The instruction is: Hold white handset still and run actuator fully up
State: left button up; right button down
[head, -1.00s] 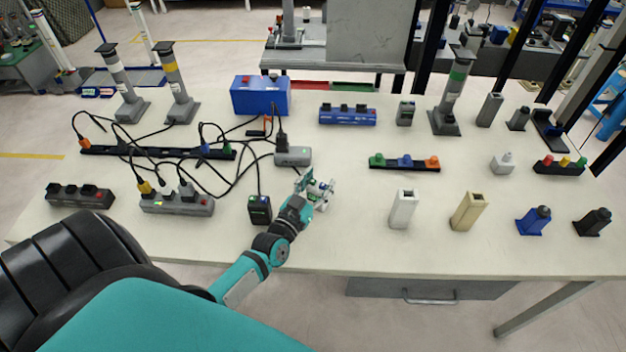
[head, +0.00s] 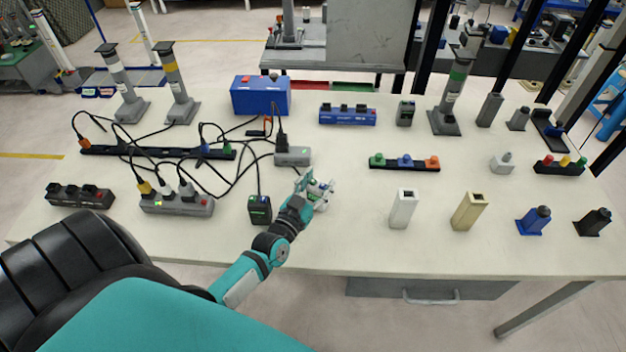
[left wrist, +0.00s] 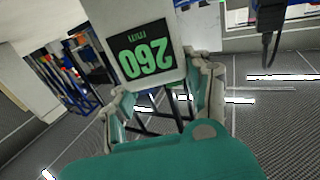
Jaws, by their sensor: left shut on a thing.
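The white handset (head: 320,193) is in my left gripper (head: 312,190) above the table's front middle, and the fingers hide much of it. In the left wrist view the handset (left wrist: 145,52) shows a dark screen with green digits, 260 mm, upside down. My left gripper (left wrist: 160,103) is shut on it, with a finger at each side. Upright actuator columns stand at the back: one with white bands (head: 117,80), one with a yellow band (head: 176,85), and one with a green band (head: 455,90). I cannot tell which belongs to the handset. My right gripper is not in view.
A grey box (head: 292,156) and a black charger (head: 260,210) stand close to my left gripper. Power strips with looping black cables (head: 177,203) fill the table's left. White (head: 403,210) and beige (head: 469,212) sockets stand to the right. Bare tabletop lies between.

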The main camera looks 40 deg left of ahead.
pick_arm(q)
jog(key=o, duration=1.3)
